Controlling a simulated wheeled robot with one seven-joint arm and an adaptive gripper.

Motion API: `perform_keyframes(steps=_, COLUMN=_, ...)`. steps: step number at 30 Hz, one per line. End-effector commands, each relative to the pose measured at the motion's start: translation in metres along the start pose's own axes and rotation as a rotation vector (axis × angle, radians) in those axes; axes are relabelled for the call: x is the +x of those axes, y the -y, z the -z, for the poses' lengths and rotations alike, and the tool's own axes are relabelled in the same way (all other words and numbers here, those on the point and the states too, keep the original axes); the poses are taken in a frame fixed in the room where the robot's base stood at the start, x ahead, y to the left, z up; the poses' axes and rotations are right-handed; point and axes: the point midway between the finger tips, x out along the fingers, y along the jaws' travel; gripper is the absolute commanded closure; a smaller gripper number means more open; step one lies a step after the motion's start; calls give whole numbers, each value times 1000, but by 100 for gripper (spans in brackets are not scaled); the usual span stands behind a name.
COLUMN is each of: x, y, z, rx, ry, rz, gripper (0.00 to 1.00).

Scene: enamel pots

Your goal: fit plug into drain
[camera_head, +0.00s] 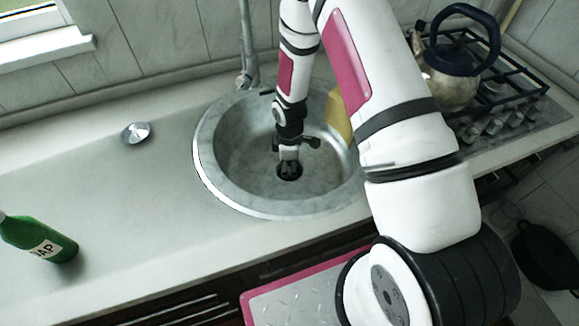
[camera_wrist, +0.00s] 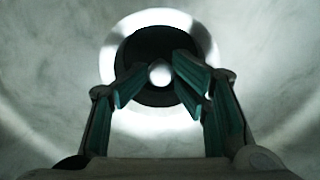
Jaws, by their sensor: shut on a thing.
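My gripper (camera_head: 289,168) reaches down into the round metal sink (camera_head: 240,180), right over the drain. In the wrist view its two green-padded fingers (camera_wrist: 160,76) close around a small pale knob. The knob sits at the middle of a dark round plug (camera_wrist: 150,98). In the head view the plug (camera_head: 289,177) is a dark patch under my fingertips. I cannot tell whether it sits in the drain opening or just above it.
A tap (camera_head: 248,60) stands behind the sink. A yellow thing (camera_head: 339,115) lies at the sink's right side. A small shiny metal piece (camera_head: 136,131) and a green soap bottle (camera_head: 38,240) are on the left counter. A kettle (camera_head: 452,80) stands on the hob at right.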

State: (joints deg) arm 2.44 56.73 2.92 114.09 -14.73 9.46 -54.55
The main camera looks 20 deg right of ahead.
Motion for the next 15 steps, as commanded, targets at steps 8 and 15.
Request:
perform_keyframes(steps=8, x=2, y=0, z=-2, rx=3, ry=2, rz=3, gripper=100)
perform_keyframes(steps=15, x=1, y=0, z=-2, rx=2, ry=2, rz=2, gripper=59)
